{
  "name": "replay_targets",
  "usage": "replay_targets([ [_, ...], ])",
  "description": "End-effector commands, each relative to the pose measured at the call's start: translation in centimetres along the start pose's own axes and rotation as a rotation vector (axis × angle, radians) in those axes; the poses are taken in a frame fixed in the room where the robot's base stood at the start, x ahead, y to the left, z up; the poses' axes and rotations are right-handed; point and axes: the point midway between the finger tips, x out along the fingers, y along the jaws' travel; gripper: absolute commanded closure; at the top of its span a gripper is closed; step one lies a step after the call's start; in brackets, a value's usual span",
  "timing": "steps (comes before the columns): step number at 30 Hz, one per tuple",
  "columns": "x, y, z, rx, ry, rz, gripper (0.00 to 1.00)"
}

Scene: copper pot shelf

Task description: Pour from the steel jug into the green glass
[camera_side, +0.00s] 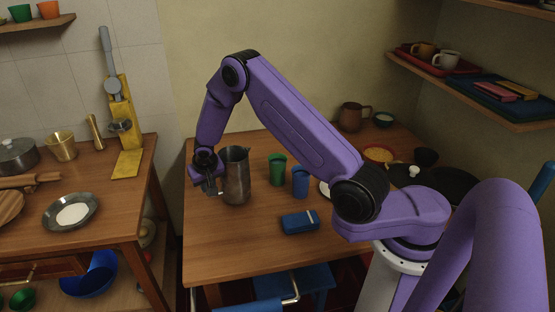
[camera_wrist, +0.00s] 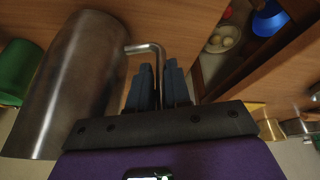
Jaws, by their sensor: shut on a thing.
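The steel jug (camera_side: 236,178) stands upright, or nearly so, at the left part of the wooden table; I cannot tell whether its base touches the top. My gripper (camera_side: 212,188) is at the jug's left side, shut on its handle. In the wrist view the jug (camera_wrist: 75,85) fills the left, and its bent handle (camera_wrist: 145,48) runs between the dark fingers of my gripper (camera_wrist: 160,85). The green glass (camera_side: 277,169) stands on the table just right of the jug. In the wrist view a green shape (camera_wrist: 18,70) shows at the left edge, partly cut off.
A blue glass (camera_side: 300,182) stands right of the green glass. A blue box (camera_side: 300,221) lies in front of it. A copper mug (camera_side: 352,116) and a bowl (camera_side: 384,120) are at the back. The table's front left is clear. A second table (camera_side: 100,215) is at left.

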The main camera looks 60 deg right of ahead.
Motion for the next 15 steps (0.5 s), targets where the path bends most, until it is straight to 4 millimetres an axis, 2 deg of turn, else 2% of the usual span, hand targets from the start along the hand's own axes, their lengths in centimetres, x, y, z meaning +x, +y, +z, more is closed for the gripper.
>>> replay_targets([
  [15, -2.8, 0.1, -1.3, -0.001, 0.004, -0.001, 1.0],
])
